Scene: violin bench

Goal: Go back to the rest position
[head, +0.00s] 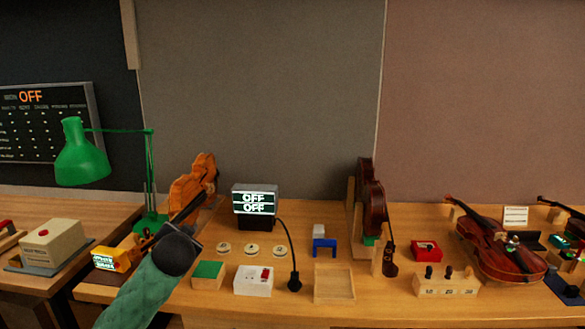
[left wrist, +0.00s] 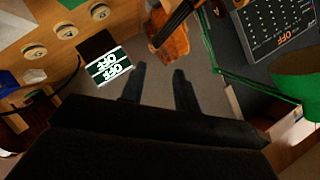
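My left arm comes in from the lower left in the head view, with a green sleeve and a dark end in front of the left violin's lower part. In the left wrist view my left gripper (left wrist: 159,84) is open, its two dark fingers apart with nothing between them. The orange-brown violin (head: 194,182) leans at the bench's left, neck down; its body also shows in the left wrist view (left wrist: 172,42), beyond the fingertips and apart from them. My fingers are mostly hidden in the head view. My right gripper is in neither view.
A green lamp (head: 83,155) stands left of the arm. A display reading OFF (head: 255,201), round discs (head: 252,251), a green-topped block (head: 208,274) and a white switch box (head: 253,281) lie to its right. Farther right are a dark violin (head: 371,197) and a red-brown violin (head: 500,250).

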